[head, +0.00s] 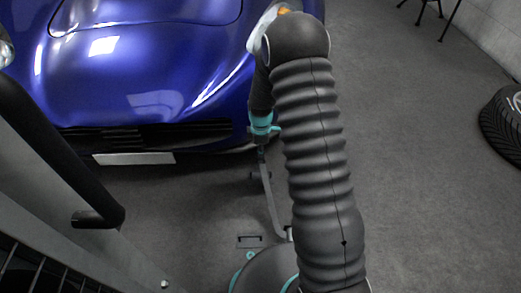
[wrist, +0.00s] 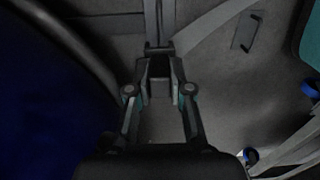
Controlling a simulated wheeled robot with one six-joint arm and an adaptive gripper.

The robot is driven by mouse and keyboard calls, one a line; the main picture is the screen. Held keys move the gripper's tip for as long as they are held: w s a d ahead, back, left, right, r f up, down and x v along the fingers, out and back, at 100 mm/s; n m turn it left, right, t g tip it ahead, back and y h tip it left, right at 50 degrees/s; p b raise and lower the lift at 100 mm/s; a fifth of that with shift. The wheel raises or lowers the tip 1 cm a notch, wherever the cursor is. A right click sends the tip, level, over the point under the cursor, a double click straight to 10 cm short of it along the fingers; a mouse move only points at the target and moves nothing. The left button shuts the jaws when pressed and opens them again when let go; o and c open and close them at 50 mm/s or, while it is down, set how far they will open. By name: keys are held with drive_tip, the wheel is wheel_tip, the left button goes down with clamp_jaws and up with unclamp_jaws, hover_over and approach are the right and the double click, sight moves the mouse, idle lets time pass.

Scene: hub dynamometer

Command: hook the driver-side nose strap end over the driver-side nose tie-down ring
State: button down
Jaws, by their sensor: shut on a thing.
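My gripper (wrist: 159,78) is shut on the grey strap end (wrist: 159,88), which sits between the fingertips in the wrist view. In the head view my gripper (head: 261,150) hangs beside the car's front corner, partly hidden by my arm. The grey strap (head: 269,195) runs from near the gripper down toward the floor. A small dark rectangular floor plate (head: 250,241) lies below the gripper, apart from it. It also shows at the upper right in the wrist view (wrist: 247,32). I cannot make out the tie-down ring clearly.
The blue car (head: 150,75) fills the upper left, its nose close to my gripper. A grey frame with a black bar (head: 95,214) stands at the left. A tyre (head: 502,118) lies at the far right.

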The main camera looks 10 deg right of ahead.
drive_tip(key=shift+f+b, duration=1.3)
drive_tip(key=shift+f, duration=1.1)
drive_tip(key=shift+f, duration=0.25)
drive_tip(key=shift+f+b, duration=0.3)
drive_tip(key=shift+b, duration=0.05)
drive_tip(key=shift+f+b, duration=0.8)
drive_tip(key=shift+f, duration=0.4)
drive_tip(key=c, duration=1)
unclamp_jaws()
drive_tip(key=shift+r, duration=0.1)
wheel_tip(320, 180, up, 12)
drive_tip(key=shift+f, duration=0.1)
